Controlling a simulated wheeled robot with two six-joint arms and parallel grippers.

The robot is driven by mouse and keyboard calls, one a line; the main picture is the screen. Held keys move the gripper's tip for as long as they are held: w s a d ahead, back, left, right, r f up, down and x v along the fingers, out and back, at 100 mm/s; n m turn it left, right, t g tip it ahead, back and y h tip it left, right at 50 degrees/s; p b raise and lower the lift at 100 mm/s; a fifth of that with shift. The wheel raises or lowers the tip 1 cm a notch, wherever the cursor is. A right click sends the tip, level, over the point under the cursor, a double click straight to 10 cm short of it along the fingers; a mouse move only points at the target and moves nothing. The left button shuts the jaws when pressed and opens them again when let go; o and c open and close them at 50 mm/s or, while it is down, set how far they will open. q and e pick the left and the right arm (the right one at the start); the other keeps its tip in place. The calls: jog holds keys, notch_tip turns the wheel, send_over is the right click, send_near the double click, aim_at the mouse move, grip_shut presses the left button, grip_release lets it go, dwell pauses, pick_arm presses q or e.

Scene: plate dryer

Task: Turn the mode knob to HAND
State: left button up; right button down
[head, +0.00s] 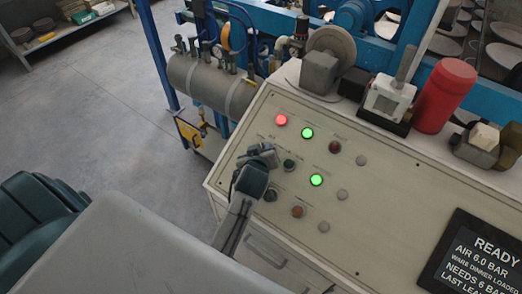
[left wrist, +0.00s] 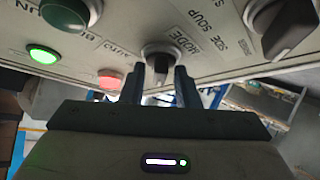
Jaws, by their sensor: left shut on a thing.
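The mode knob (left wrist: 158,54), a dark knob on a pale round base, is on the beige control panel (head: 377,215), beside the printed word MODE in the left wrist view. My left gripper (head: 262,155) is over the panel's left part. In the left wrist view its two dark fingers (left wrist: 160,78) stand on either side of the knob, shut on it. In the head view the gripper hides the knob. The knob's pointing direction and the HAND mark cannot be read clearly. My right gripper is not in view.
A READY screen (head: 480,255) is at lower right. A red cylinder (head: 445,95) stands behind the panel.

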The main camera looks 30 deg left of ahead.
pick_arm(q)
jog(key=shift+n, duration=0.3)
jog(key=o, duration=0.6)
